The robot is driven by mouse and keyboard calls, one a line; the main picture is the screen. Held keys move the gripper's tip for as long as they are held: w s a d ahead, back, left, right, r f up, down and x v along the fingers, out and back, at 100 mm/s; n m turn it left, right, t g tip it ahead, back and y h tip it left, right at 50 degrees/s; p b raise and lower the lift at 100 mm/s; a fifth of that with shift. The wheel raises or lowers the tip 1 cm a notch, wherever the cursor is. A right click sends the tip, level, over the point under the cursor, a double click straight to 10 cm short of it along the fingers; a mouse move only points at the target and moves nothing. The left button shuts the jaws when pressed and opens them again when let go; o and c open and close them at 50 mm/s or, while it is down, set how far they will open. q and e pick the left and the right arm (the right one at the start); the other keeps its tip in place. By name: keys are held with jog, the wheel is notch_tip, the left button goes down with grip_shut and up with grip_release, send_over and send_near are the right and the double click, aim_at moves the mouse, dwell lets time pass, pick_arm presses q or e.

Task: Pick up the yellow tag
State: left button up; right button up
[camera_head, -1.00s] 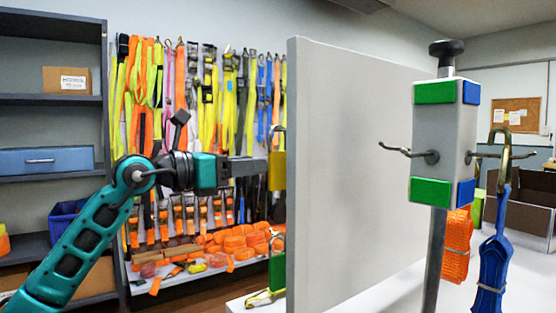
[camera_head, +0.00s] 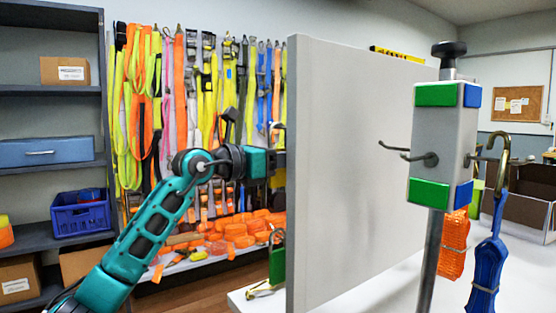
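My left arm comes in from the lower left, and my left gripper (camera_head: 278,161) reaches the left edge of the upright grey panel (camera_head: 350,170). Its fingertips are hidden behind that panel, so I cannot see whether they are open or shut. I see no yellow tag beside the gripper; the panel may hide it. A green tag (camera_head: 277,266) hangs on a brass clip low at the panel's left edge. My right gripper is not in view.
A grey post block with green and blue patches (camera_head: 437,145) stands right of the panel, with metal hooks. A blue strap (camera_head: 488,265) and an orange strap (camera_head: 453,245) hang there. A yellow-black object (camera_head: 395,54) shows above the panel. Coloured straps (camera_head: 200,90) hang behind.

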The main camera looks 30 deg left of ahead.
pick_arm(q)
grip_shut()
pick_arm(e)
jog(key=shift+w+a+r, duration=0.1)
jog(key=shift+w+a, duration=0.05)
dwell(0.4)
pick_arm(q)
jog(key=shift+r, duration=0.55)
notch_tip(320, 180, up, 2)
jog(key=shift+r+p, duration=0.2)
jog(key=shift+p, duration=0.2)
jog(key=w+a+p, duration=0.1)
jog(key=w+a, duration=0.2)
jog(key=a, duration=0.5)
jog(key=w+a+p, duration=0.1)
jog(key=w+a, duration=0.2)
jog(key=a, duration=0.5)
jog(key=shift+w+a, duration=0.35)
jog(key=shift+w, duration=0.05)
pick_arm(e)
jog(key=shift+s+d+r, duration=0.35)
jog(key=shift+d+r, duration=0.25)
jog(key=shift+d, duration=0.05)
